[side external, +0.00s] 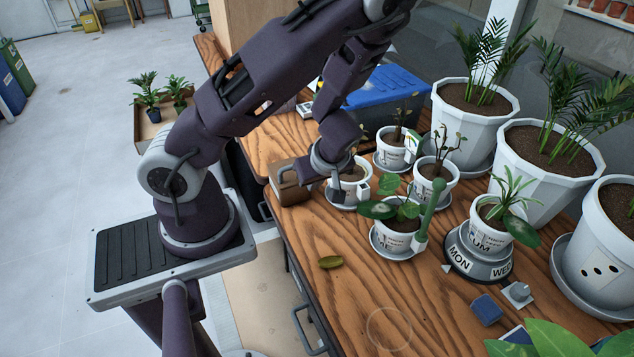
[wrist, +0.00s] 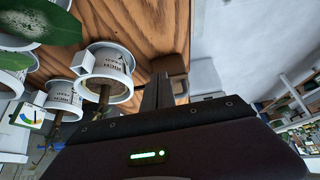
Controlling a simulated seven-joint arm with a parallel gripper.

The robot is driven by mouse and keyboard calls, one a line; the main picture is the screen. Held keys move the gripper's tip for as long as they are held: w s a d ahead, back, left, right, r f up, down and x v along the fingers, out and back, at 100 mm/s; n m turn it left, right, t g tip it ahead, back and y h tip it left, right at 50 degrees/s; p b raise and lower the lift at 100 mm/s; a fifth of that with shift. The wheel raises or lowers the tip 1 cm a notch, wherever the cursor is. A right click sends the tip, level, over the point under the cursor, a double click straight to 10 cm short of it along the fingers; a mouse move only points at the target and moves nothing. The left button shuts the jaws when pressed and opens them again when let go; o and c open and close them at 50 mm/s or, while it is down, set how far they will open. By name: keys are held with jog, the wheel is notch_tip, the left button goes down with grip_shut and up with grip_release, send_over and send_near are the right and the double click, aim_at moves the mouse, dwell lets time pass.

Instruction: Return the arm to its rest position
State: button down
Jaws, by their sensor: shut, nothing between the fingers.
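My gripper (side external: 337,186) is at the end of my arm, low over the back-left part of the wooden table. Its dark fingers are together in the wrist view (wrist: 160,90), with nothing between them. In the side view it overlaps a small white pot (side external: 345,199) holding a plant. The wrist view shows a white pot (wrist: 106,62) to the left of the fingers, apart from them in the picture. I cannot tell the exact gap.
Several small potted plants crowd the table, including a leafy one (side external: 398,240). A pot stands on a round day-marked base (side external: 478,262). Large palm pots (side external: 545,180) line the right. A blue-lidded bin (side external: 392,88) is behind.

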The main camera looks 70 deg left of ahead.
jog(key=d+r+m+t+h, duration=0.2)
jog(key=d+r+m+h, duration=0.45)
jog(key=d+r, duration=0.6)
jog(key=s+d+r+m+t, duration=0.3)
jog(key=s+r+m, duration=0.7)
jog(key=r, duration=0.3)
jog(key=shift+s+r+m, duration=0.3)
jog(key=shift+r+m, duration=0.05)
jog(key=shift+m, duration=0.4)
